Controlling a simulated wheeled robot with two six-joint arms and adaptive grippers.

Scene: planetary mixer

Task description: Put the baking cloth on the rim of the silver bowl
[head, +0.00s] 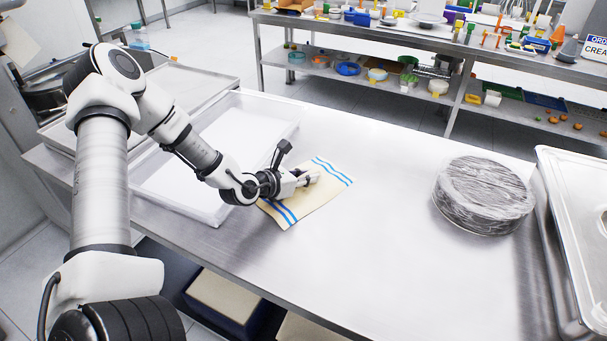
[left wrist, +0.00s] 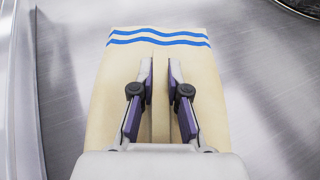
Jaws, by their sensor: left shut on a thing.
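The baking cloth (head: 322,194) is beige with blue stripes at both ends and lies on the steel table, beside the white tray. My left gripper (head: 306,180) is shut on it. In the left wrist view, a raised fold of the cloth (left wrist: 158,42) stands between the fingertips (left wrist: 160,72). A round, silver-grey vessel (head: 484,194) with a crinkled, film-like top stands at the right of the table; it seems to be the silver bowl. A part of its edge shows in the left wrist view (left wrist: 300,7). My right gripper is not in view.
A shallow white tray (head: 213,216) lies left of the cloth, close to my left arm. A metal tray (head: 575,235) lies at the far right, beside the round vessel. The tabletop between cloth and vessel is clear. A loaded shelf bench (head: 400,35) stands behind.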

